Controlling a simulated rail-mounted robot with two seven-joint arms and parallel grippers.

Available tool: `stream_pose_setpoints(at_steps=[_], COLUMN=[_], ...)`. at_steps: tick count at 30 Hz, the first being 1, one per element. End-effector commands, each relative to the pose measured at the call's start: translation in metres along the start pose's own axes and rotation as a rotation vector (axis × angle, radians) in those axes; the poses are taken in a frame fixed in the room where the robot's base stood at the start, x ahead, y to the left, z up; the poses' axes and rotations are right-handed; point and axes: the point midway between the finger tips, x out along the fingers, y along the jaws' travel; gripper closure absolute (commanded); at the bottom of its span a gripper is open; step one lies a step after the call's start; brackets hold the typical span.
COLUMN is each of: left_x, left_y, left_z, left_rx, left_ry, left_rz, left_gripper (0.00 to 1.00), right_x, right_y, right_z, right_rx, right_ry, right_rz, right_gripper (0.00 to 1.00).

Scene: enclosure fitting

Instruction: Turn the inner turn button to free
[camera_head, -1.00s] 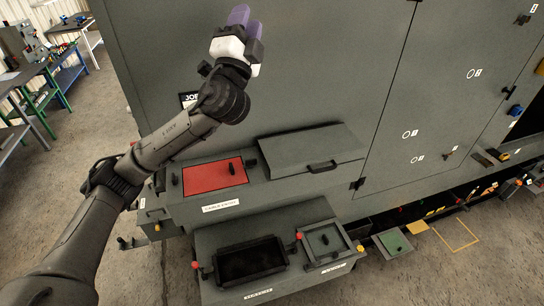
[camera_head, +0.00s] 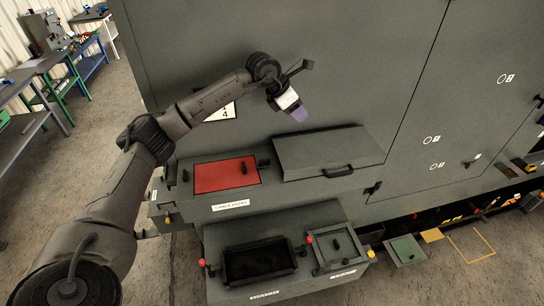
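My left gripper (camera_head: 299,114) hangs in front of the grey enclosure wall, above the grey lid, with its purple fingertips pointing down. It touches nothing that I can see; the gap between its fingers is not clear. My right gripper is not in view. A red panel (camera_head: 220,177) lies in the counter below, with a small black knob (camera_head: 243,168) standing on its right part. Another small black piece (camera_head: 185,175) stands at the panel's left edge. I cannot tell which small black piece is the inner turn button, or whether it is hidden.
A grey lid (camera_head: 320,153) with a black handle (camera_head: 338,172) is closed right of the red panel. Below are an open black bin (camera_head: 258,262) and a grey-lidded box (camera_head: 339,248) with red and yellow knobs. Tall doors fill the right; workbenches stand at the far left.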

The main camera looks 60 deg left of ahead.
Motion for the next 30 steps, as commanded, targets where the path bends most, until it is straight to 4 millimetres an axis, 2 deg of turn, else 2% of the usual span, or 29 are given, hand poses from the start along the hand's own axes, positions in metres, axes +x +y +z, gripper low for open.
stream_pose_setpoints(at_steps=[3,7,12,17,23,30], left_x=[-0.004,-0.014,-0.026,-0.028,-0.008,0.029], left_y=[0.007,0.009,0.007,0.005,0.006,0.007], left_z=[-0.036,-0.066,-0.088,-0.098,-0.113,-0.139], left_rx=[0.021,0.030,0.035,0.041,0.048,0.047], left_ry=[0.226,0.422,0.574,0.629,0.632,0.631], left_rz=[0.038,0.051,0.030,0.019,0.015,0.015], left_gripper=[0.64,0.64,0.64,0.64,0.64,0.64], right_x=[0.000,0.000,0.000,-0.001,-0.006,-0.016], right_y=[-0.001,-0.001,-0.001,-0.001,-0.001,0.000], right_z=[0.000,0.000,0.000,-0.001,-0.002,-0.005], right_rx=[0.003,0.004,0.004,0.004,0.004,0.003], right_ry=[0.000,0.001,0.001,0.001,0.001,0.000], right_rz=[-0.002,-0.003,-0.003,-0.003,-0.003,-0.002], right_gripper=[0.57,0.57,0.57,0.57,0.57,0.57])
